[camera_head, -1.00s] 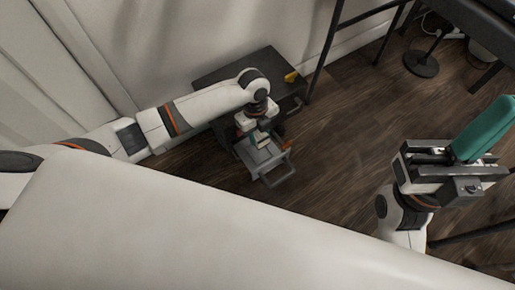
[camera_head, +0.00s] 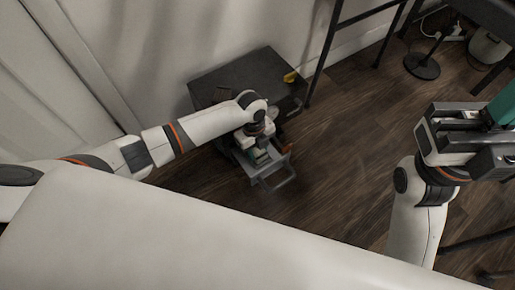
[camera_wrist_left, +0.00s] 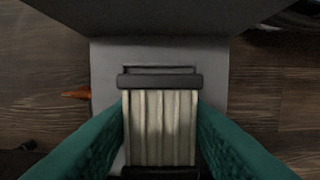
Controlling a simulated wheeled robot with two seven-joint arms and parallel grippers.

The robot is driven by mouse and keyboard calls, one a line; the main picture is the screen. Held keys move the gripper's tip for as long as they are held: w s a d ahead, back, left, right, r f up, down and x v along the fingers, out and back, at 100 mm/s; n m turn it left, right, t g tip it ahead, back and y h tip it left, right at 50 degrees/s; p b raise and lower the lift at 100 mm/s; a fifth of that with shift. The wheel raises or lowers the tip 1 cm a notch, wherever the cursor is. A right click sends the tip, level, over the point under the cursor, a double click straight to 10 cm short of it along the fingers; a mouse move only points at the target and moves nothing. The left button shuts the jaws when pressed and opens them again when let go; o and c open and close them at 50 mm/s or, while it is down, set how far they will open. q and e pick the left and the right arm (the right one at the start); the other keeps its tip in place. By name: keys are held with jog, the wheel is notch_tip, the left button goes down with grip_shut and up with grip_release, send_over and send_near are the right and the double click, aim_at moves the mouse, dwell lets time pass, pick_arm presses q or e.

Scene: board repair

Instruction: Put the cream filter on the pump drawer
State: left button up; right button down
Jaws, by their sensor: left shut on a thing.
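The cream filter (camera_wrist_left: 160,130) is a pleated block with a dark end frame. In the left wrist view it sits between the teal fingers of my left gripper (camera_wrist_left: 160,105), which is shut on it. The pump drawer (camera_head: 276,178) is a grey open tray with a handle, pulled out from the dark cabinet. My left gripper also shows in the head view (camera_head: 262,154), over the drawer. The grey drawer surface (camera_wrist_left: 106,62) lies beneath the filter in the wrist view; whether they touch I cannot tell. My right gripper (camera_head: 500,115) is at the right edge, its fingers partly cut off.
The dark cabinet (camera_head: 250,73) stands against the pale wall, with a yellow piece (camera_head: 291,77) on its top. An orange piece (camera_wrist_left: 77,94) shows beside the drawer. A black stand base (camera_head: 422,67) is on the floor at upper right. The wooden floor (camera_head: 345,150) between is clear.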

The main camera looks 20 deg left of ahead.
pick_arm(q)
jog(key=o, duration=1)
jog(key=shift+c, duration=0.2)
